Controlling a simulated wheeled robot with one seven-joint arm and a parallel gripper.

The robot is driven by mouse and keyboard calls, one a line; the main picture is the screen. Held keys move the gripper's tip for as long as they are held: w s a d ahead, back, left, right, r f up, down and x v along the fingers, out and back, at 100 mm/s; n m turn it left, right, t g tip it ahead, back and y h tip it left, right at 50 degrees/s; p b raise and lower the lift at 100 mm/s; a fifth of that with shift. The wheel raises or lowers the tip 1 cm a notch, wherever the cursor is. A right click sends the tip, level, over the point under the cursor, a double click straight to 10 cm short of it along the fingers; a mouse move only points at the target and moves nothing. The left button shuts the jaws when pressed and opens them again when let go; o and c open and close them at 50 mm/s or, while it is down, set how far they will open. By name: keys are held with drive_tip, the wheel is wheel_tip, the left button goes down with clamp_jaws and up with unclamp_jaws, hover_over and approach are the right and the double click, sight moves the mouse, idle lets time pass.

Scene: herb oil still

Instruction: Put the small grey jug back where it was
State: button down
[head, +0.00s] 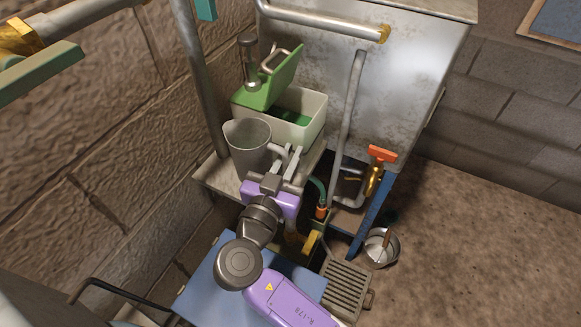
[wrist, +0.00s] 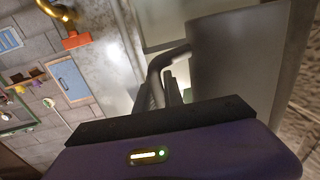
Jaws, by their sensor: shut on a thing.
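The small grey jug (head: 249,145) is a tapered grey metal vessel at the left of a narrow ledge in front of the metal tank. My gripper (head: 287,162) is shut on the jug's handle, on the jug's right side. In the wrist view the jug (wrist: 235,65) fills the upper right, and its bent handle (wrist: 165,65) runs down to my gripper's fingers (wrist: 163,92). The jug looks about upright. I cannot tell whether its base touches the ledge, as its lower part is partly hidden by my gripper.
A pale bin (head: 304,128) with a raised green lid (head: 272,84) stands right behind the jug. A grey pipe (head: 347,125) and an orange-handled brass tap (head: 378,166) are to the right. The ledge (head: 214,178) is bare at the left. A steel pan (head: 381,247) is on the floor.

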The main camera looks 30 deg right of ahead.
drive_tip(key=shift+f, duration=2.25)
drive_tip(key=shift+f, duration=0.2)
drive_tip(key=c, duration=1.5)
unclamp_jaws()
drive_tip(key=shift+o, duration=0.2)
drive_tip(key=shift+r, duration=0.2)
drive_tip(key=shift+s+a, duration=0.1)
drive_tip(key=shift+a, duration=0.05)
drive_tip(key=b+v, duration=0.1)
drive_tip(key=v, duration=0.6)
drive_tip(key=shift+s+b, duration=0.1)
drive_tip(key=shift+b, duration=0.3)
